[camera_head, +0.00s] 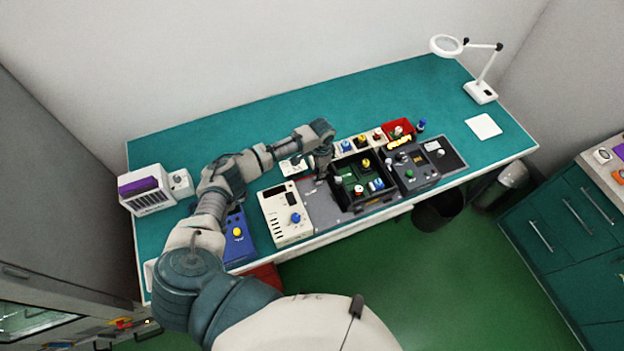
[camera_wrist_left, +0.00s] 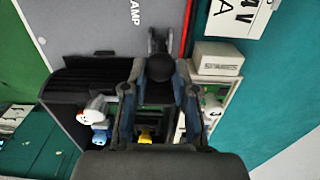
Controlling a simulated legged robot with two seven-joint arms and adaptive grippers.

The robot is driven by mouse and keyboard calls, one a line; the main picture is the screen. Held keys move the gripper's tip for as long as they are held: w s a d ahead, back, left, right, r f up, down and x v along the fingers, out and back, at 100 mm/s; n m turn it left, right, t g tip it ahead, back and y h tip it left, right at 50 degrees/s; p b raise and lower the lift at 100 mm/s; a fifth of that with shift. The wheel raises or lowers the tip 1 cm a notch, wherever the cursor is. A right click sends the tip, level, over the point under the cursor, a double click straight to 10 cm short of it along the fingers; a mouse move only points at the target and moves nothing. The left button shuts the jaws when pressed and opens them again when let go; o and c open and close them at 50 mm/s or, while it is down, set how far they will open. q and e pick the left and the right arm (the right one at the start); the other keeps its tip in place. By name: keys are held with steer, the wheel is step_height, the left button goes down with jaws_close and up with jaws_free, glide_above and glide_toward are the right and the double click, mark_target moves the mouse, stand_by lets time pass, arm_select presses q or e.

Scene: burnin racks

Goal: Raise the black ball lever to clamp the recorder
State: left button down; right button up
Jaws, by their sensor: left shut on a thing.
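My left gripper (camera_head: 322,176) reaches down over the workbench, at the left edge of a black open-topped unit (camera_head: 336,197). In the left wrist view, the left gripper (camera_wrist_left: 160,75) has its two fingers on either side of the black ball (camera_wrist_left: 160,67) of a lever and is shut on it. A dark lever bracket (camera_wrist_left: 158,42) shows just beyond the ball, beside a grey plate (camera_wrist_left: 85,25) with lettering ending "AMP". The grey plate (camera_head: 318,208) also shows in the head view. The gripper hides the lever there. I cannot tell which unit is the recorder.
A cream instrument (camera_head: 285,222) and a blue box (camera_head: 240,245) stand left of the plate. A dark knobbed unit (camera_head: 420,182) and a red bin (camera_head: 395,125) are to the right. A magnifier lamp (camera_head: 481,92) stands at the far right. The bench's back strip (camera_head: 260,120) is clear.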

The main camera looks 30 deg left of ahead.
arm_select(q)
steer(key=c, duration=1.2)
jaws_free()
steer(key=shift+o, duration=0.6)
steer(key=shift+f, duration=0.1)
steer(key=shift+a, duration=0.1)
steer(key=shift+r, duration=4.55)
steer(key=shift+s, duration=0.1)
